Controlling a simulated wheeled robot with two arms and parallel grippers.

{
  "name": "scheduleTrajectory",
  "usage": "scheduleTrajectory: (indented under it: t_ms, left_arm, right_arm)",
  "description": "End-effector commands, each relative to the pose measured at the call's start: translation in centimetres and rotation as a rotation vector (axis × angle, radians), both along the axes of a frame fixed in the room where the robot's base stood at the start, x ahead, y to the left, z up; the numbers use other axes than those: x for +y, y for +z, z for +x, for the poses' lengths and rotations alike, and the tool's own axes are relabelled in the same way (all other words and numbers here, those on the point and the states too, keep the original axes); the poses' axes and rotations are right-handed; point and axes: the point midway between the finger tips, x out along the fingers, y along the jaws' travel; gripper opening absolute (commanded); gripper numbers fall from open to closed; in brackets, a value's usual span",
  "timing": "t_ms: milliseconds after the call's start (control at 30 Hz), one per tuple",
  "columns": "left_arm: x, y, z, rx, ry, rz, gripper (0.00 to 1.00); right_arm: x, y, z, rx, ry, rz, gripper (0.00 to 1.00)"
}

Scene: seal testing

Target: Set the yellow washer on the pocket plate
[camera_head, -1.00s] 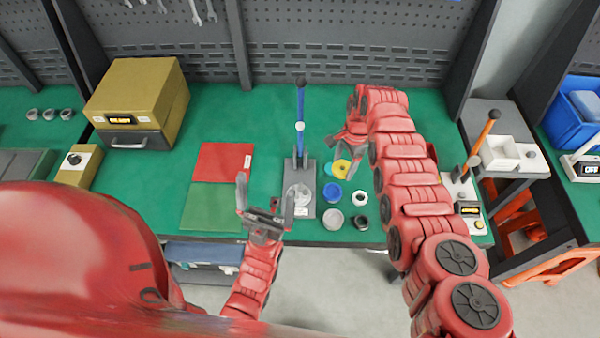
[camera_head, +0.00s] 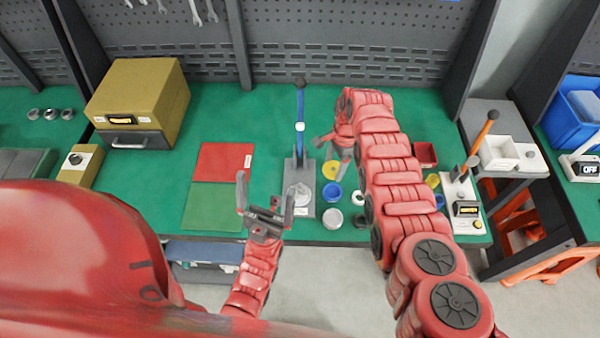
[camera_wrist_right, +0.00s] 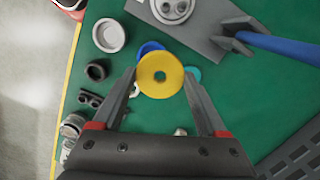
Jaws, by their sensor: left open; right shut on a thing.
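The yellow washer (camera_head: 331,170) is a flat ring with a small centre hole. My right gripper (camera_head: 333,157) is shut on it; in the right wrist view the washer (camera_wrist_right: 160,75) sits between the fingertips, its hole facing the camera. A grey plate (camera_head: 304,208) with a round metal fixture and a blue-handled lever (camera_head: 300,127) lies just left of the washer; I take it as the pocket plate. It also shows at the top of the right wrist view (camera_wrist_right: 203,30). My left gripper (camera_head: 265,212) is open and empty, at the bench's front edge.
A blue round part (camera_head: 331,192), a grey disc (camera_head: 332,219) and a white ring stand right of the plate. Red (camera_head: 226,160) and green (camera_head: 212,206) mats lie left. A yellow box (camera_head: 138,100) stands at back left. A red bin (camera_head: 425,153) is right of my arm.

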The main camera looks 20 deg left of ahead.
Motion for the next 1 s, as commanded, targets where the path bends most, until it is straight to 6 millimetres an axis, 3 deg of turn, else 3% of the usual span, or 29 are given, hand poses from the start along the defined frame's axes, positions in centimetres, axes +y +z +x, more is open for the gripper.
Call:
scheduleTrajectory:
  t_ms: [567,1000]
  left_arm:
    - [0.0,0.5,0.0,0.000,0.000,0.000,1.00]
    - [0.0,1.3,0.0,0.000,0.000,0.000,1.00]
  right_arm:
    - [0.7,-0.1,-0.7,0.006,-0.066,-0.002,0.44]
    - [2.9,-0.6,-1.5,0.000,-0.091,0.000,0.44]
